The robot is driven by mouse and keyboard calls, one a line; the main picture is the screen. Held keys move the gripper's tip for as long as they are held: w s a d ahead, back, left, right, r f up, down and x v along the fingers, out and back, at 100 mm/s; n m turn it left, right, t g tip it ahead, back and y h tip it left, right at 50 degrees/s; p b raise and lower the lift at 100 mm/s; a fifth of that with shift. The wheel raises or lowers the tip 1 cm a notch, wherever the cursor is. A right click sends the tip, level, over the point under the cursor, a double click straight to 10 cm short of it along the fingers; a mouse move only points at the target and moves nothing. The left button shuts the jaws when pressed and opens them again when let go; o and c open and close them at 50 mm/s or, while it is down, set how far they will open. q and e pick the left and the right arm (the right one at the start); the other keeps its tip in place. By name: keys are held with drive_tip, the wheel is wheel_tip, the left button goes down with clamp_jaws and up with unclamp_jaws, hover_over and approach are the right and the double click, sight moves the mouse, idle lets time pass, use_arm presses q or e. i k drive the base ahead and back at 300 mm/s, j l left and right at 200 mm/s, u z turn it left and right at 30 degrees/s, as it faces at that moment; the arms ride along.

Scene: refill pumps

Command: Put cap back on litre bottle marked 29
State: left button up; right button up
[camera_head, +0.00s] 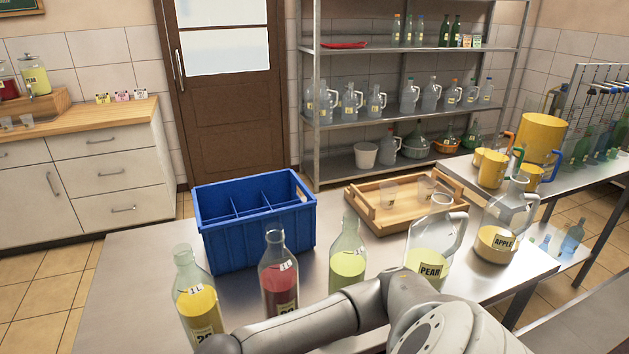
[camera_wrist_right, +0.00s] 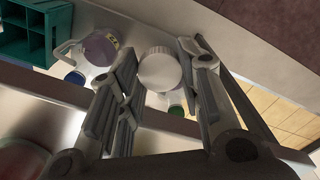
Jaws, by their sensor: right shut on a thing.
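Three glass litre bottles with 1 L tags stand uncapped along the near table: a yellow-filled one (camera_head: 198,305), a red-filled one (camera_head: 278,280) and a light-green-filled one (camera_head: 347,266). The number labels on the yellow and red ones are cut off or covered, and I cannot read which is 29. In the right wrist view my right gripper (camera_wrist_right: 161,58) is shut on a white round cap (camera_wrist_right: 160,70) between its fingertips. My right arm crosses low in front of the bottles in the head view, with its gripper out of that picture. My left gripper is not in view.
A blue divided crate (camera_head: 255,218) stands behind the bottles. A PEAR jug (camera_head: 430,255) and an APPLE jug (camera_head: 500,240) stand to the right, with a wooden tray (camera_head: 385,222) behind. In the wrist view a blue cap (camera_wrist_right: 75,77) and a green cap (camera_wrist_right: 176,110) show.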

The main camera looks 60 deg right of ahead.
sight(277, 269)
drive_tip(key=k+l, duration=0.2)
drive_tip(key=l, duration=0.15)
drive_tip(key=k+l, duration=0.15)
drive_tip(key=l, duration=0.25)
drive_tip(key=k+l, duration=0.2)
drive_tip(key=l, duration=0.15)
drive_tip(key=k+l, duration=0.2)
drive_tip(key=l, duration=0.2)
